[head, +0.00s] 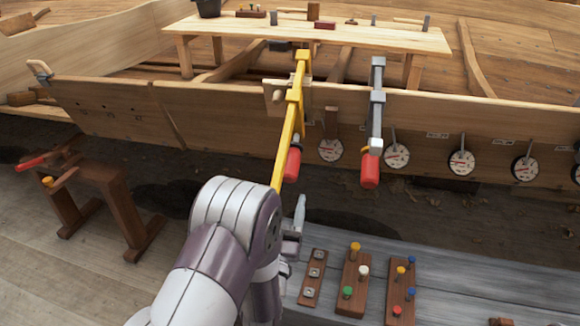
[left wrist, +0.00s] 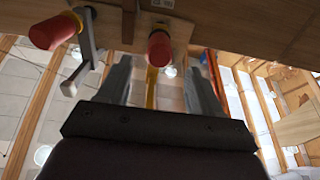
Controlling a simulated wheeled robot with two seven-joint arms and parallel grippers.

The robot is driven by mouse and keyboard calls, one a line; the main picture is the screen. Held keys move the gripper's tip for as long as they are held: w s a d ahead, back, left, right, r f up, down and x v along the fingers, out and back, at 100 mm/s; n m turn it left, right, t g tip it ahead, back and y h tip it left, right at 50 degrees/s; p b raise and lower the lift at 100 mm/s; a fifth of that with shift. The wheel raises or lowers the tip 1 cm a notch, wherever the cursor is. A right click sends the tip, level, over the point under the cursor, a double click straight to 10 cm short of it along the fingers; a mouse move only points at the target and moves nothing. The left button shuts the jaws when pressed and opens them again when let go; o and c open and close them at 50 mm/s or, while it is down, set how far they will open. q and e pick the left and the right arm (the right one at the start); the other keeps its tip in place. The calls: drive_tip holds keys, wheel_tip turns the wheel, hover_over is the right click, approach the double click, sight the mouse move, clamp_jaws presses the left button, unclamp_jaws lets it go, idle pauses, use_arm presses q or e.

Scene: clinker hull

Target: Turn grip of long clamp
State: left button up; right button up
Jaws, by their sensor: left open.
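The long clamp (head: 289,130) is a yellow bar clamp set over the hull's upper plank. Its red grip (head: 293,164) hangs low on the hull's near side. My left gripper (head: 299,212) is open, below and close to this grip. In the left wrist view the red grip (left wrist: 160,46) shows between and beyond the two fingers of my gripper (left wrist: 164,66), with the yellow bar behind it. I cannot tell whether the fingers touch it. A shorter grey clamp (head: 377,105) with its own red grip (head: 370,168) is to the right. My right gripper is not in view.
A grey bench (head: 450,285) with pegged wooden blocks is at the lower right. Round dials (head: 397,155) line the hull plank (head: 215,110). A wooden stand (head: 118,200) is at the left. A plank table (head: 350,36) stands behind the clamps.

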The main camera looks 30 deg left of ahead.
sight(288, 181)
use_arm(q)
drive_tip(key=x, duration=0.8)
drive_tip(key=shift+w, duration=0.2)
drive_tip(key=c, duration=1)
drive_tip(key=shift+c, duration=0.2)
drive_tip(key=shift+f+m+b, duration=0.1)
drive_tip(key=shift+m+b, duration=0.25)
drive_tip(key=shift+m, duration=0.15)
drive_tip(key=m+b, duration=0.1)
drive_tip(key=m, duration=0.2)
drive_tip(key=shift+m, duration=0.3)
drive_tip(key=shift+m+b, duration=0.6)
drive_tip(key=shift+m, duration=1.4)
